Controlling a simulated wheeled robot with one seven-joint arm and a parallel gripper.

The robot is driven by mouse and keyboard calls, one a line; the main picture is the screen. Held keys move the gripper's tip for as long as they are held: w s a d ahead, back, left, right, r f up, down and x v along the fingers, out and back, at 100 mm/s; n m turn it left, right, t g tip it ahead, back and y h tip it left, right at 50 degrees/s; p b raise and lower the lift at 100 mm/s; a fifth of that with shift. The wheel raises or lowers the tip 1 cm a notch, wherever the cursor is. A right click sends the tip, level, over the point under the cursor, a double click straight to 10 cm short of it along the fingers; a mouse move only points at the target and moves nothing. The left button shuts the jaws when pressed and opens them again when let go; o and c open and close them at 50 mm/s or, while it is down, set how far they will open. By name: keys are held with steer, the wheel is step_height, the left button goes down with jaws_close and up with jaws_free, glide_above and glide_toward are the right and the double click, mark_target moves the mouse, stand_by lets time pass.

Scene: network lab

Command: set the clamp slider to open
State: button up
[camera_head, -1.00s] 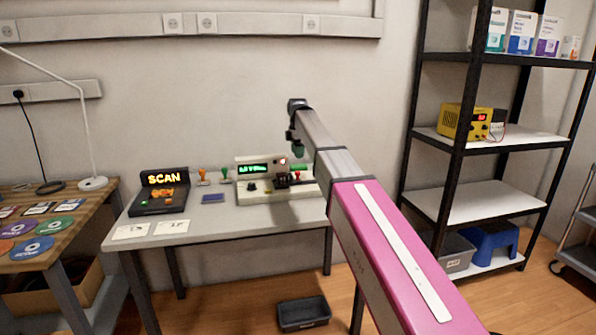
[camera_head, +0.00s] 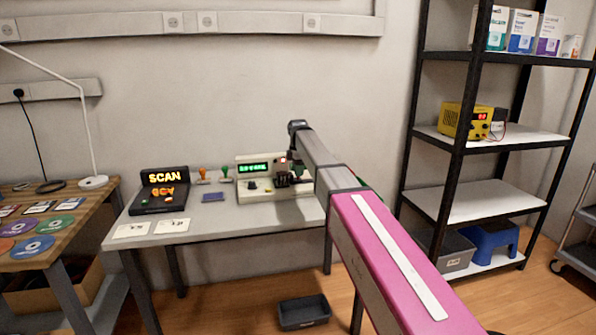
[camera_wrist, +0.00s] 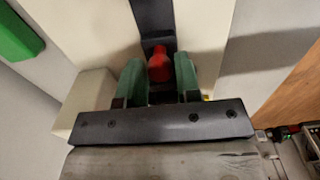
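The clamp slider shows in the wrist view as a red knob (camera_wrist: 158,64) on a dark vertical track (camera_wrist: 153,18) in a cream housing (camera_wrist: 203,35). My gripper (camera_wrist: 160,72) has its two green fingers on either side of the knob, with a narrow gap seeming to show at each side. I see no clear grip on it. In the head view the cream device (camera_head: 257,192) with a green display (camera_head: 253,168) stands at the back right of the grey table. My arm's end is at its right part and hides the slider there.
The grey table (camera_head: 185,228) also holds a black SCAN unit (camera_head: 160,201), two white cards, a blue pad (camera_head: 213,197) and stamps. A pale block (camera_wrist: 88,100) stands close left of my gripper. A black shelf rack (camera_head: 455,150) is at the right. A dark bin (camera_head: 303,313) is on the floor.

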mark_target(305, 182)
jaws_close()
steer(key=shift+w+d, duration=0.2)
steer(key=shift+d, duration=0.55)
steer(key=shift+w+d, duration=0.2)
steer(key=shift+d, duration=0.55)
steer(key=shift+o, duration=2.4)
jaws_free()
steer(key=shift+d, duration=0.1)
steer(key=shift+r, duration=0.1)
step_height(305, 182, up, 11)
steer(key=shift+f, duration=0.2)
